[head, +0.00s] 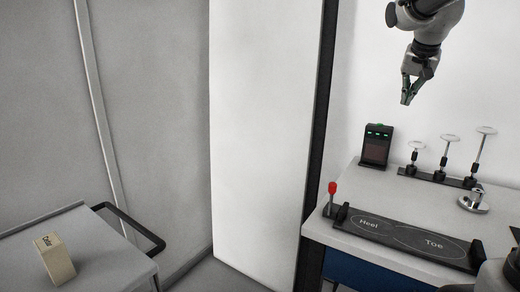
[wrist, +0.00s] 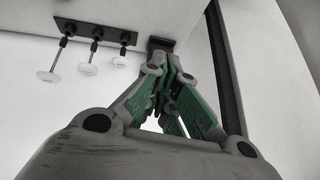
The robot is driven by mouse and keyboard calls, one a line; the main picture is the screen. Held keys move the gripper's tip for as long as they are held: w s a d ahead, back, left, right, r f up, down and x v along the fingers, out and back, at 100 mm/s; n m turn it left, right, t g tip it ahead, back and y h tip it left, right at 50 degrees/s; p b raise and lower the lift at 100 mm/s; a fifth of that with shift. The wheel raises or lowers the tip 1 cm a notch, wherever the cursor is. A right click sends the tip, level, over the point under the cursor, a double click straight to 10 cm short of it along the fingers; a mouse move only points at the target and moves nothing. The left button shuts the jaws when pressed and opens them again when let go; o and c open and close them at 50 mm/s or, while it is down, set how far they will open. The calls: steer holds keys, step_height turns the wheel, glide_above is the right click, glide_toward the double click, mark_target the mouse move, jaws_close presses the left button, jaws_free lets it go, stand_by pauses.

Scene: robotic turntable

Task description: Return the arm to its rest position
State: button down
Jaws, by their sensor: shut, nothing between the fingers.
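My gripper (head: 408,98) hangs from my arm at the top right of the head view, pointing down. It is high above the white table and touches nothing. Its green-padded fingers (wrist: 172,80) are shut with nothing between them in the wrist view. The table's contents lie below and apart from it.
The white table (head: 350,182) holds a black box with green lights (head: 376,147), a rack of several round-topped posts (head: 445,160), a metal disc piece (head: 474,202) and a "Heel/Toe" plate (head: 405,238) with a red-knobbed lever (head: 332,192). A cart (head: 105,262) at left carries a small box (head: 54,259).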

steer(key=s+a+f+n, duration=0.2)
steer(key=s+f, duration=0.3)
steer(key=s, duration=0.5)
steer(key=s+a+f+n+g+y, duration=0.1)
steer(key=s+f, duration=0.4)
steer(key=s, duration=0.6)
steer(key=s+a+f+n+g, duration=0.1)
steer(key=s+a+f+n, duration=0.2)
steer(key=s, duration=0.7)
step_height(320, 180, down, 2)
steer(key=shift+s+a+f+n+y, duration=0.1)
steer(key=shift+s+a+n+y, duration=0.1)
steer(key=shift+s+n+y, duration=0.2)
